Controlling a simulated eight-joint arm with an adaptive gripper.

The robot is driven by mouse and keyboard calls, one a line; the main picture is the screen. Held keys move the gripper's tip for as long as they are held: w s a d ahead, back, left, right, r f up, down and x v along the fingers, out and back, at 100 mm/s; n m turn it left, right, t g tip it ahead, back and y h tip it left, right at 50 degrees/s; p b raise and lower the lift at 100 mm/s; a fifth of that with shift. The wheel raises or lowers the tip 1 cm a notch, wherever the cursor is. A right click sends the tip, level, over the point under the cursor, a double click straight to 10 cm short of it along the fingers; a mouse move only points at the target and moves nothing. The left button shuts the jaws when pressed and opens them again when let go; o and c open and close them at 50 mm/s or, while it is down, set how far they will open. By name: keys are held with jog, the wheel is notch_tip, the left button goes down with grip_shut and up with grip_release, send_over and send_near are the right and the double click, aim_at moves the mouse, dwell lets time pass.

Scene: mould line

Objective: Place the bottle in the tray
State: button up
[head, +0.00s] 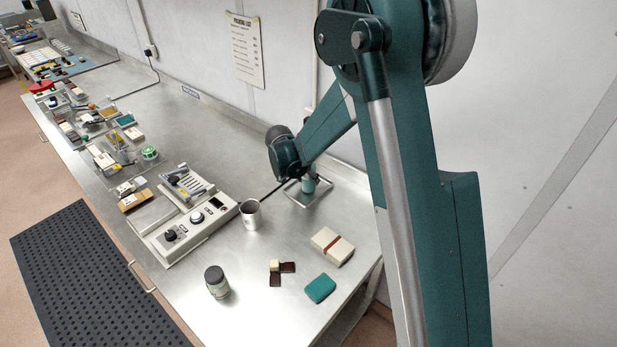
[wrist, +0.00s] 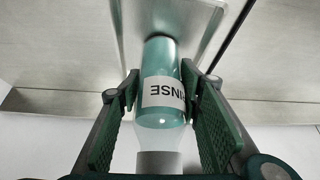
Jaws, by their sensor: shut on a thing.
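The bottle (wrist: 160,112) is teal with a white label reading "NSE" upside down in the wrist view, and a grey cap shows at its near end. In the head view the bottle (head: 309,186) stands roughly upright at the shallow metal tray (head: 296,201), mostly under my arm. My gripper (wrist: 160,84) is shut on the bottle, one finger on each side. The bottle's far end lies over the tray floor, and the tray's rim (wrist: 117,30) shows beside it. I cannot tell whether the base touches the tray.
A beige box (head: 332,246), teal block (head: 320,288), dark brown pieces (head: 287,267) and a lidded jar (head: 217,282) lie towards the front. The wall (head: 285,65) is close behind.

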jog(key=o, duration=1)
jog(key=shift+o, duration=0.2)
jog(key=shift+r, duration=0.15)
jog(key=v, duration=1.2)
jog(key=shift+p, duration=0.3)
jog(key=shift+d, duration=0.1)
